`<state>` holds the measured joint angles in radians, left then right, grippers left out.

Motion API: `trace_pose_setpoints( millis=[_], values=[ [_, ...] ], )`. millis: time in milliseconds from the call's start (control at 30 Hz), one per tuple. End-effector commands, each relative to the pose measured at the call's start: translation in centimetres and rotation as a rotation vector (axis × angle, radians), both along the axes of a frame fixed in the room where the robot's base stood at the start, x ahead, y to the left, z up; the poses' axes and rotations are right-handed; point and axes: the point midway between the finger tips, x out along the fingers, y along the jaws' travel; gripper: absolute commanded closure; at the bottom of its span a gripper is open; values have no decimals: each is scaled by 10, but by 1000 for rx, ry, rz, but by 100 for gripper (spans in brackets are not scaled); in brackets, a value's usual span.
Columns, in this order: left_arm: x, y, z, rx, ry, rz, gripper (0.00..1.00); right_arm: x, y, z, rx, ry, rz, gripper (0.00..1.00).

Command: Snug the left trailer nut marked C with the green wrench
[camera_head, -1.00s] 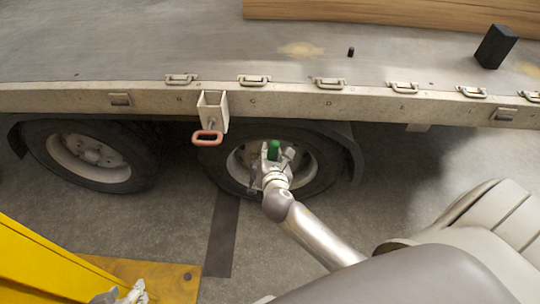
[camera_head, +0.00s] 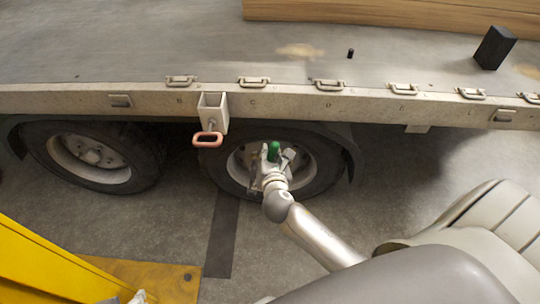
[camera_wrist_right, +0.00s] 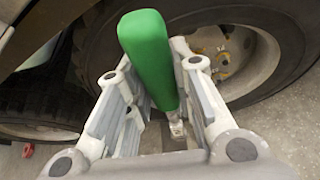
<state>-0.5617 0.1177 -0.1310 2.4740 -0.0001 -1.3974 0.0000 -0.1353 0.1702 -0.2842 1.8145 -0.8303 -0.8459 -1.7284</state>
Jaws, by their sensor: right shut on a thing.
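The green wrench handle (camera_head: 273,151) stands between the fingers of my right gripper (camera_head: 271,165), in front of the right-hand wheel. In the right wrist view the green handle (camera_wrist_right: 148,60) is tilted, with a metal shaft at its lower end. My right gripper (camera_wrist_right: 165,95) is shut on it, with a finger on each side. The wrench's working end and its contact with any nut cannot be made out. A small letter C shows on the trailer's side rail (camera_head: 270,102), but no nut marked C can be told apart. Only a tip of my left gripper (camera_head: 138,297) shows at the bottom edge.
A bracket (camera_head: 213,108) with a pink loop handle (camera_head: 208,139) hangs from the rail, left of my right gripper. Another wheel (camera_head: 90,155) is further left. A yellow structure (camera_head: 45,262) fills the lower left. A black block (camera_head: 494,46) stands on the trailer deck.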

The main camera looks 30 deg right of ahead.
Motion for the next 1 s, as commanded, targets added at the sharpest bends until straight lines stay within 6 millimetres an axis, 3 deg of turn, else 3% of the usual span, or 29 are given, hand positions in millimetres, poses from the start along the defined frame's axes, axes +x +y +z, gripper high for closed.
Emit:
trace_pose_setpoints(
  millis=[1000],
  values=[
    [-28,7,-7,24,126,8,60,1,0,3,-2,-5,1,100]
  ],
)
